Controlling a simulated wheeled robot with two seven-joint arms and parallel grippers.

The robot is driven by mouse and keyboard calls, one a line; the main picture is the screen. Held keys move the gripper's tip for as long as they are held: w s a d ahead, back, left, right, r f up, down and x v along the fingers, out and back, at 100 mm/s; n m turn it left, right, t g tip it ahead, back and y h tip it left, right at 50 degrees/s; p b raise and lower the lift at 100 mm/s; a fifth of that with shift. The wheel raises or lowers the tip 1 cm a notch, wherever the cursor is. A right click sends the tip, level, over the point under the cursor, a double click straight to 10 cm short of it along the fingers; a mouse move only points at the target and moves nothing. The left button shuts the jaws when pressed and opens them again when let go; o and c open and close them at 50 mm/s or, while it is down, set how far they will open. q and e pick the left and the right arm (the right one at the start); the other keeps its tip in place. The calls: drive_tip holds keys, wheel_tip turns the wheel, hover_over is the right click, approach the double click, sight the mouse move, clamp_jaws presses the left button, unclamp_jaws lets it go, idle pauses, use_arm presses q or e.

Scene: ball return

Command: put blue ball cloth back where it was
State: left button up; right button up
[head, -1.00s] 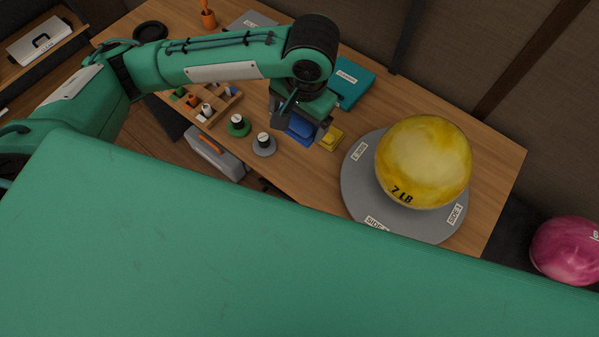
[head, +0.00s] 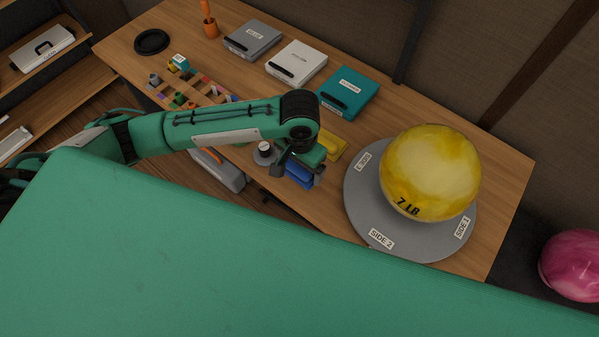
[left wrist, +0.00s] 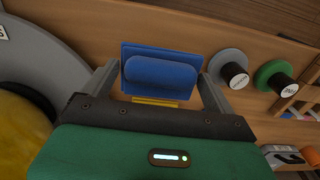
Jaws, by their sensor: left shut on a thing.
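The blue ball cloth (head: 299,173) is a blue pad with a raised rounded grip. My left gripper (head: 297,176) is shut on it near the table's front edge. The cloth also shows in the left wrist view (left wrist: 160,75), between the two fingers of the left gripper (left wrist: 160,82). Whether the cloth touches the table I cannot tell. A yellow cloth (head: 338,145) lies just behind it, and a strip of yellow (left wrist: 155,102) shows beside the blue one in the left wrist view. My right gripper is not in view.
A yellow 7 LB ball (head: 430,170) sits on a grey round plate (head: 372,225) to the right. Grey (head: 253,38), white (head: 296,62) and teal (head: 347,92) cases stand at the back. A grey-based spool (head: 264,152) is just left of the gripper.

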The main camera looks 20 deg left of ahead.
sight(299, 175)
use_arm(q)
drive_tip(key=shift+f, duration=2.65)
drive_tip(key=shift+f, duration=0.1)
drive_tip(key=o, duration=0.6)
wheel_tip(299, 175, up, 12)
drive_tip(key=shift+r, duration=0.15)
